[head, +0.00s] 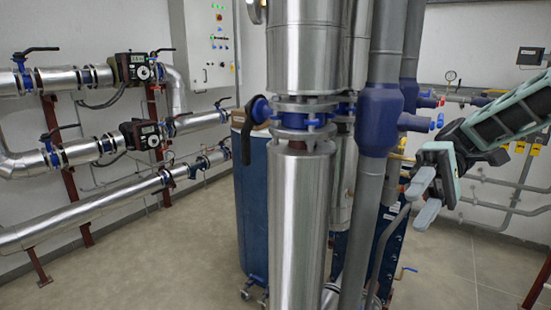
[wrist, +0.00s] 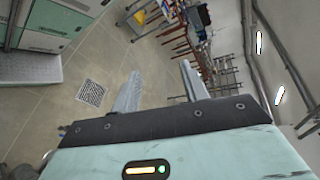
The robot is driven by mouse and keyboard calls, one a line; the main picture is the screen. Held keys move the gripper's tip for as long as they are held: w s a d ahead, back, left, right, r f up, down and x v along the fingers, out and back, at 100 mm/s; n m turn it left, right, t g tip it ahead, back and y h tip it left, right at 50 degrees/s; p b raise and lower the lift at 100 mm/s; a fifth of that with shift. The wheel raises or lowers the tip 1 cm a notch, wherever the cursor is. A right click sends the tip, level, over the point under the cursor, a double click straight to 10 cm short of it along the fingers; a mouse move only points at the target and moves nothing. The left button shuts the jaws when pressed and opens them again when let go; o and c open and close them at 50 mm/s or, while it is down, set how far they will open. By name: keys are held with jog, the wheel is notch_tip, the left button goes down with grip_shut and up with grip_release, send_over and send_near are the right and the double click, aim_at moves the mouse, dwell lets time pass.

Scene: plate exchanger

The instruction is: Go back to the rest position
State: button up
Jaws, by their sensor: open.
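My gripper (head: 424,200) is at the right of the head view, raised in the air to the right of the grey vertical pipes. Its two pale fingers are apart, with nothing between them. In the wrist view the fingers of my gripper (wrist: 160,85) also stand apart and empty, with the room behind them tilted. My teal and black arm reaches in from the right edge of the head view. No contact between the gripper and the pipes shows.
A large silver insulated pipe (head: 300,220) with a blue valve (head: 259,110) stands in the middle. Grey pipes (head: 380,170) stand close left of my gripper. Silver pipes with pumps (head: 135,70) line the left wall. Floor (head: 130,255) at the left is clear. A floor drain (wrist: 91,93) shows in the wrist view.

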jog(key=s+a+f+n+t+h+b, duration=0.1)
jog(key=s+a+f+t+h+b, duration=0.2)
jog(key=s+f, duration=0.6)
jog(key=s+a+f+n+t+h+b, duration=0.1)
jog(key=s+a+f+t+h+b, duration=0.2)
jog(key=f, duration=0.7)
jog(key=shift+s+a+n+t+h+b, duration=0.35)
jog(key=shift+s+a+t+h, duration=1)
jog(key=shift+s+t+h, duration=1.1)
jog(key=shift+s+f+g+y, duration=0.1)
jog(key=shift+s+g+y, duration=0.25)
jog(key=shift+s+g, duration=0.15)
